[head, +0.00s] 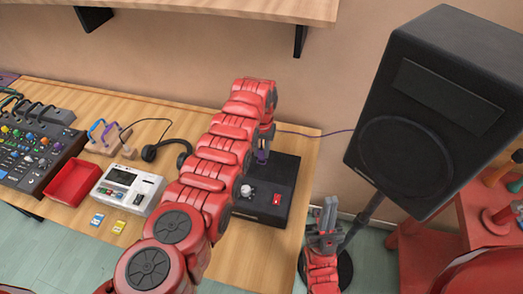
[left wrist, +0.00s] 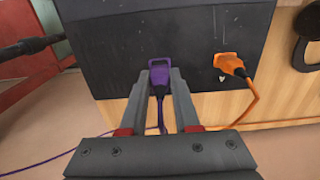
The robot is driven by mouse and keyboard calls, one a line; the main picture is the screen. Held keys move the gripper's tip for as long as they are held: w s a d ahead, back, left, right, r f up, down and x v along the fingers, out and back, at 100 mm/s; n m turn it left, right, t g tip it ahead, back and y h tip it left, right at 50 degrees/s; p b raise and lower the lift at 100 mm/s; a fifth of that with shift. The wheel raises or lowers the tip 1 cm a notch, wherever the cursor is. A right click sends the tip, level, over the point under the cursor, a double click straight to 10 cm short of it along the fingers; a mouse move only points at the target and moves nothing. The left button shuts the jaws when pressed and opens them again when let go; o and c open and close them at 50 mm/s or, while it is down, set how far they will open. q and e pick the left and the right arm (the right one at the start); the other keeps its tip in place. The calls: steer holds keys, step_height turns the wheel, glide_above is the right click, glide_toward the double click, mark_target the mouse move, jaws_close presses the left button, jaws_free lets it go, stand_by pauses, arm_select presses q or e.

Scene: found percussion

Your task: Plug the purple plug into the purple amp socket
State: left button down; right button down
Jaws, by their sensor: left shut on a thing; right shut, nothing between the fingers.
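The purple plug (left wrist: 160,74) is between the fingers of my left gripper (left wrist: 160,80) in the left wrist view, up against the dark face of the amp (left wrist: 115,45). The purple socket is hidden behind the plug, and I cannot tell how deep it sits. In the head view my left gripper (head: 264,150) is at the back edge of the black amp (head: 285,172), partly hidden by my arm. The purple cable (head: 315,134) runs right toward the speaker. My right gripper (head: 326,212) is shut and empty, right of the table.
An orange plug (left wrist: 230,64) sits in the same amp face, right of the purple one. A large black speaker (head: 430,110) stands on the right. A mixer (head: 40,150), red tray (head: 72,182), white drum machine (head: 128,188) and headphones (head: 165,145) are on the table's left.

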mark_target(262, 150)
arm_select(q)
steer(key=shift+f, duration=0.2)
stand_by(0.5)
steer(key=shift+f+b, duration=0.35)
steer(key=shift+b, duration=0.2)
steer(key=shift+f+b, duration=0.75)
steer(key=shift+f, duration=0.1)
steer(key=c, duration=0.6)
jaws_free()
steer(key=shift+o, duration=0.2)
steer(key=shift+r, duration=0.15)
steer(key=shift+w+r, duration=0.1)
steer(key=shift+r, duration=0.5)
step_height(262, 150, up, 16)
steer(key=b, duration=0.3)
